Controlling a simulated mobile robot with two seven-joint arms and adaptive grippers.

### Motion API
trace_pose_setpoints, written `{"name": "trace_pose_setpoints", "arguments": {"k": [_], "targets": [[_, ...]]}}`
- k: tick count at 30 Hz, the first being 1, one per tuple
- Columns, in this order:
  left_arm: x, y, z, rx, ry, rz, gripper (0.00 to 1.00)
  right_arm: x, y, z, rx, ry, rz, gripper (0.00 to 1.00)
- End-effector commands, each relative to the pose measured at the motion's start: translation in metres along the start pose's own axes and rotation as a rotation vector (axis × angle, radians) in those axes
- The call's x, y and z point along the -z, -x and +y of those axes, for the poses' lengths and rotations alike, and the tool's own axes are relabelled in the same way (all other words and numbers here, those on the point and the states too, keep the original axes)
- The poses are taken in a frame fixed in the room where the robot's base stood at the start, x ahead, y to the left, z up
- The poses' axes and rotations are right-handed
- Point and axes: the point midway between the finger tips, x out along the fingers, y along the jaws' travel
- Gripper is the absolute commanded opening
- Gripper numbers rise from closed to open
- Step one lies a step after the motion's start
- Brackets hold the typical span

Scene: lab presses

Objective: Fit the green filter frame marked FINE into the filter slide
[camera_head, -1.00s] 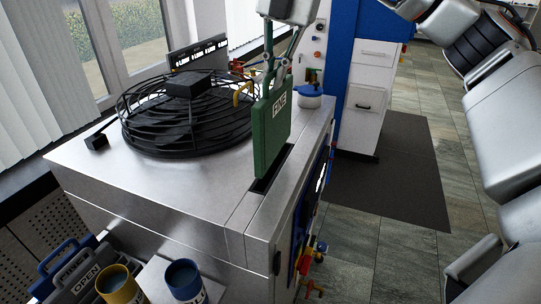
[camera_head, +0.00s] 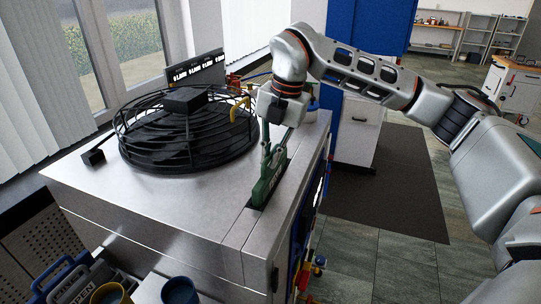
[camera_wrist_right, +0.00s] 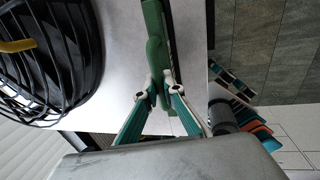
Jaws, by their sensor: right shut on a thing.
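The green filter frame (camera_head: 263,190) stands upright in the narrow slot of the filter slide (camera_head: 249,209), on the right side of the steel cabinet top. Most of it is down inside the slot; only its upper part and handle show, and its FINE label is not visible now. My right gripper (camera_head: 269,158) is shut on the frame's top handle, coming from above. In the right wrist view the green handle (camera_wrist_right: 153,22) runs up from between the fingertips (camera_wrist_right: 158,84). How deep the frame sits cannot be told. My left gripper is not in view.
A black round fan guard (camera_head: 190,145) covers the left of the cabinet top (camera_head: 155,200). A grey frame marked OPEN (camera_head: 75,290) and a blue-handled one (camera_head: 55,268) stand at lower left, beside a yellow cup (camera_head: 108,293) and a blue cup (camera_head: 180,291).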

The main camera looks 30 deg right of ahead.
Motion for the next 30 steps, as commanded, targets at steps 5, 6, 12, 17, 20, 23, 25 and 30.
{"name": "trace_pose_setpoints", "arguments": {"k": [5, 6, 12, 17, 20, 23, 25, 30], "targets": [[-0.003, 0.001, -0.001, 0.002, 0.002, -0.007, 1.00, 0.000, -0.002, 0.000, -0.003, 0.000, -0.001, 0.00], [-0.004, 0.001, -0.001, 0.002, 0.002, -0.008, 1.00, 0.000, -0.002, 0.000, -0.002, 0.000, -0.001, 0.00], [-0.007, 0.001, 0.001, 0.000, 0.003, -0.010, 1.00, 0.000, -0.005, -0.001, -0.001, 0.000, -0.001, 0.13], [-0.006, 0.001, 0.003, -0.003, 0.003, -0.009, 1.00, 0.000, -0.005, -0.001, -0.001, 0.000, -0.001, 0.25], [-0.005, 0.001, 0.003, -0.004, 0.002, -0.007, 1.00, 0.000, -0.005, -0.001, -0.001, 0.000, -0.001, 0.25], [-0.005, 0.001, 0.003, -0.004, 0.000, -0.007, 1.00, 0.000, -0.005, -0.001, -0.001, 0.000, -0.001, 0.25], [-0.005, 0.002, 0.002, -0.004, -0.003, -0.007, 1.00, 0.000, -0.003, 0.000, -0.001, 0.000, -0.001, 0.25], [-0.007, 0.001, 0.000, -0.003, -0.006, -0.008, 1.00, -0.001, 0.015, 0.001, -0.005, -0.001, -0.005, 0.25]]}}
